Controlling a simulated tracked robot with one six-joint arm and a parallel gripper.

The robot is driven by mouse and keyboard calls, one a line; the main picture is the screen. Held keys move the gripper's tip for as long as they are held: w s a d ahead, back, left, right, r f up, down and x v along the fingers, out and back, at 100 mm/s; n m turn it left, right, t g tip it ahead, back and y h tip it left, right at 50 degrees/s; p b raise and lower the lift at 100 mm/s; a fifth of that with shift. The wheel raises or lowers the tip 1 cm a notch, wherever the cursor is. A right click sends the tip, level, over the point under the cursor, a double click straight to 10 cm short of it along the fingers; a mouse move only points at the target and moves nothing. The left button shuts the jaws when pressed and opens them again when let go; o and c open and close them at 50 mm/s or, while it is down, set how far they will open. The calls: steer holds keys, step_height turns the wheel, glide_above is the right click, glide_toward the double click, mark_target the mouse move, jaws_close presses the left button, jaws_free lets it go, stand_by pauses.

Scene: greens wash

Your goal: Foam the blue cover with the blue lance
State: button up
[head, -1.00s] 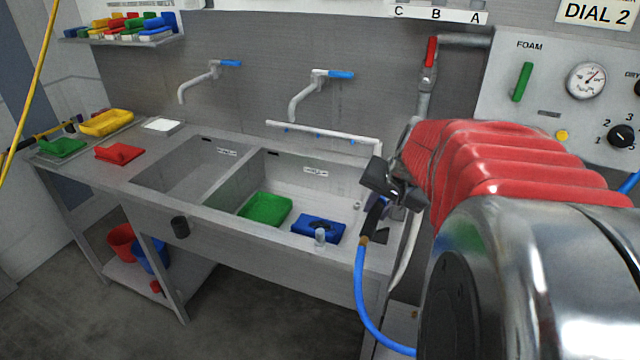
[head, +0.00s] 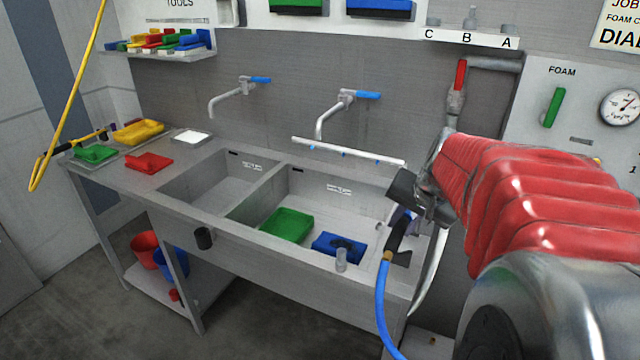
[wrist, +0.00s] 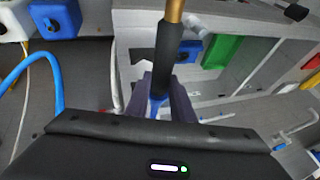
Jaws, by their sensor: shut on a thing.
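The blue cover (head: 336,246) lies in the right sink basin near its front edge, with a dark patch on its top; it also shows in the wrist view (wrist: 190,52). No white foam shows on it. My gripper (head: 408,208) is shut on the lance (head: 395,238), whose dark body and brass fitting show. In the wrist view the dark lance (wrist: 170,60) stands out from between the jaws, with blue at its lower part. A blue hose (head: 381,300) hangs from the fitting. My gripper is to the right of the cover, apart from it.
A green cover (head: 287,225) lies left of the blue one in the same basin. Taps (head: 330,115) and a white spray bar (head: 345,150) are behind the basins. A clear upright piece (head: 341,260) stands at the front rim. The left basin (head: 215,185) looks empty.

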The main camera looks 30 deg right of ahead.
steer(key=shift+r, duration=1.5)
steer(key=shift+o, duration=0.8)
steer(key=shift+c, duration=1.1)
steer(key=shift+s, duration=0.1)
